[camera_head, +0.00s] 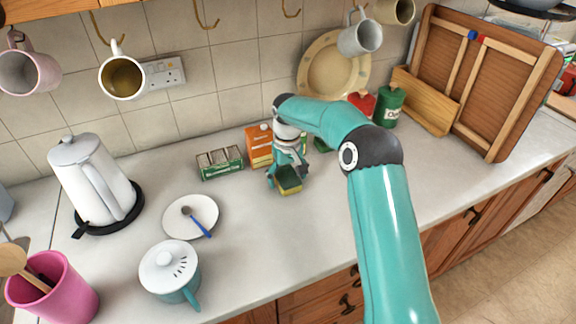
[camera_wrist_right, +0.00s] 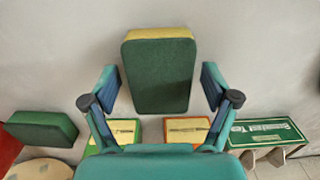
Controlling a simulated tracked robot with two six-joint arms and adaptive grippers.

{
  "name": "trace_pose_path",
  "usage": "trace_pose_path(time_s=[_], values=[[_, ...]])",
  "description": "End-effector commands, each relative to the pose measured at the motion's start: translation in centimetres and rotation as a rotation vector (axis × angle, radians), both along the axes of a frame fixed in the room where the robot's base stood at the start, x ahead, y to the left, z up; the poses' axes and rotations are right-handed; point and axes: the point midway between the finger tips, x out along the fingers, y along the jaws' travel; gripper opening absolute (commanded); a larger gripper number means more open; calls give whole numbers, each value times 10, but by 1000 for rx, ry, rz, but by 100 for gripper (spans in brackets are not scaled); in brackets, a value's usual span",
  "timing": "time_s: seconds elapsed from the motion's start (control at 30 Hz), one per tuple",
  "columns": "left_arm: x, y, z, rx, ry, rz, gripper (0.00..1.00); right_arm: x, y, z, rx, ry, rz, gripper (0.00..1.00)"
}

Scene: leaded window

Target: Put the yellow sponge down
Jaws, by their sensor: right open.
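The yellow sponge (camera_head: 288,180) has a dark green top face and yellow sides. It appears to lie on the worktop in front of the boxes, and it shows large in the right wrist view (camera_wrist_right: 158,75), green face towards the camera. My right gripper (camera_head: 284,172) is over it, pointing down. In the wrist view its two fingers (camera_wrist_right: 160,92) stand apart on either side of the sponge, with a gap visible on each side. My left gripper is not in view.
Behind are an orange box (camera_head: 259,146), a green box (camera_head: 220,163) and a red (camera_head: 362,102) and green canister (camera_head: 389,106). Left are a saucer with spoon (camera_head: 176,224), teal lidded pot (camera_head: 170,271) and kettle (camera_head: 92,180). Mugs hang above. The front worktop is clear.

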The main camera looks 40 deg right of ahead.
Motion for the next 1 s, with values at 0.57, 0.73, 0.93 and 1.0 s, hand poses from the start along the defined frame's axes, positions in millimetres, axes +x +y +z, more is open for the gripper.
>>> trace_pose_path(time_s=[0.57,0.73,0.93,1.0], values=[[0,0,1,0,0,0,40,2,0,100,-1,-5,1,86],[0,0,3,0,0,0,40,3,0,116,-2,-9,-5,92],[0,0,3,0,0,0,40,18,1,100,-31,-85,-20,92],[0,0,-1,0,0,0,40,16,2,99,-44,-131,-20,92]])
